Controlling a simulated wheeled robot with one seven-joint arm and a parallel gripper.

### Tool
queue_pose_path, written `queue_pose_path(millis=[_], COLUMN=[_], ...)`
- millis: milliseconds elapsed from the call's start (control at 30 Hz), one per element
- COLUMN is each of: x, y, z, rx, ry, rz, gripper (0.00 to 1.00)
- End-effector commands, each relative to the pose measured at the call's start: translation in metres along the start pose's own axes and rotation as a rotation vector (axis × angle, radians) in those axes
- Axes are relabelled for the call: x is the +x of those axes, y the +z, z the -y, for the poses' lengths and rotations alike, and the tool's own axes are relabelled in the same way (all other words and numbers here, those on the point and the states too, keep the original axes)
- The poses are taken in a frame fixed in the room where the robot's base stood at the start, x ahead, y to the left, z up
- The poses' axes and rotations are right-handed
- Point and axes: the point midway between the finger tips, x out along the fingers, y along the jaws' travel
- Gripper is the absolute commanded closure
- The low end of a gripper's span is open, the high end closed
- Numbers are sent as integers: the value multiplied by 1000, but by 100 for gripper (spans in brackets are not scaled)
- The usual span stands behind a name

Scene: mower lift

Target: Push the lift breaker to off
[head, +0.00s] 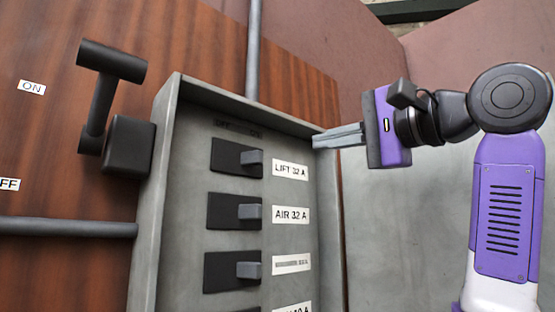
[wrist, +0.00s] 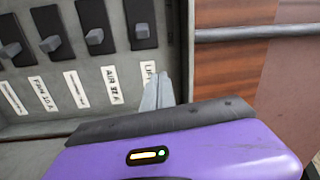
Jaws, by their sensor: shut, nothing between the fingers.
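The lift breaker (head: 225,156) is the top black switch in the grey panel box, beside a white label (head: 290,170) reading LIFT 32 A. Its grey lever (head: 251,157) sits at the right side of the black plate, toward the label. In the wrist view the lift breaker (wrist: 141,12) is the rightmost switch, and my fingers partly cover its label. My gripper (head: 318,140) is shut and empty, with its tips at the box's right edge, right of the lift lever and apart from it. The wrist view shows the closed fingers (wrist: 163,84) below the lift lever.
Below is the AIR 32 A breaker (head: 225,211), then further similar switches with levers also to the right. A big dark handle (head: 100,100) stands left of the box (head: 145,225), beside ON and OFF signs. A pipe (head: 254,50) rises above the box.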

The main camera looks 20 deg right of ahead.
Motion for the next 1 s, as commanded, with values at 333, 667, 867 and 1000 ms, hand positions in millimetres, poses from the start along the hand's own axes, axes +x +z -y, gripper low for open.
queue_pose_path(millis=[333,667,867,1000], x=[-1,4,30,58], y=[3,3,3,3], z=[-21,-21,-22,-24], rx=[140,138,138,138], ry=[86,85,87,88], rz=[6,6,7,7], gripper=[100,100,100,100])
